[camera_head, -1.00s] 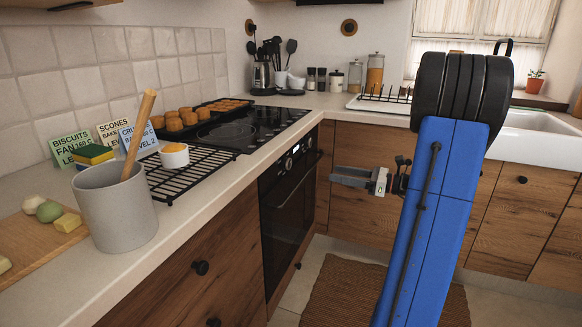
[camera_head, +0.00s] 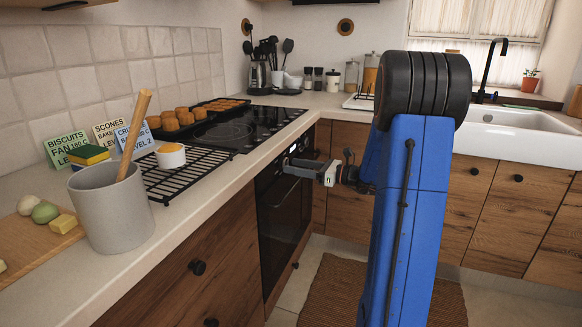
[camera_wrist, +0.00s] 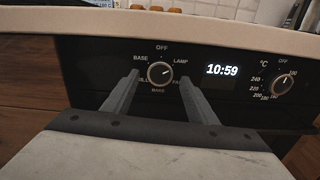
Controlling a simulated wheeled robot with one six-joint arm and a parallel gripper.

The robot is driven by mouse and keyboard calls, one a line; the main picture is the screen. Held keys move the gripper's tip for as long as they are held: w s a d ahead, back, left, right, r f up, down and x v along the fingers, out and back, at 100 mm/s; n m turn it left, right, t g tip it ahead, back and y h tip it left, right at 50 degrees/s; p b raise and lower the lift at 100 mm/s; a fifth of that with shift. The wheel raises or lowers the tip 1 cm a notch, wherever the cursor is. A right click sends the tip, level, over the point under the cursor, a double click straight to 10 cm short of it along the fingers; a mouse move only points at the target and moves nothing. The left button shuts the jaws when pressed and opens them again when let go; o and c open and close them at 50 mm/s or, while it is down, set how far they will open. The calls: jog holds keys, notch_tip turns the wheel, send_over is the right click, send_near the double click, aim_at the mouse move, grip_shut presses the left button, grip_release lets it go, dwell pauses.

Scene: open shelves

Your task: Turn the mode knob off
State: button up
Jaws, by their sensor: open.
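The mode knob (camera_wrist: 160,72) is a round dark knob with a pale rim on the black oven panel. Labels around it include OFF at the top, BASE at upper left and LAMP at upper right. Its pale mark seems to point to the right, towards LAMP, but it is small. My gripper (camera_wrist: 160,78) is open, with one finger to the left of the knob and one to the right. The fingers look apart from the knob, though the depth is hard to judge. In the head view, my gripper (camera_head: 291,165) is in front of the oven (camera_head: 285,215) and hides its controls.
The clock (camera_wrist: 222,71) reads 10:59. The temperature knob (camera_wrist: 283,84) sits to its right. The worktop edge (camera_wrist: 210,26) overhangs the panel. On the worktop are a wire rack (camera_head: 187,172) and a grey pot (camera_head: 111,207). A rug (camera_head: 340,292) lies on the floor.

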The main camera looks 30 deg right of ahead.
jog(key=shift+x, duration=1.1)
jog(key=shift+c, duration=0.4)
jog(key=c, duration=1)
jog(key=shift+n, duration=0.4)
jog(key=n, duration=0.5)
jog(key=shift+n, duration=0.3)
jog(key=n, duration=0.5)
jog(key=shift+w+d, duration=0.1)
jog(key=shift+n, duration=0.4)
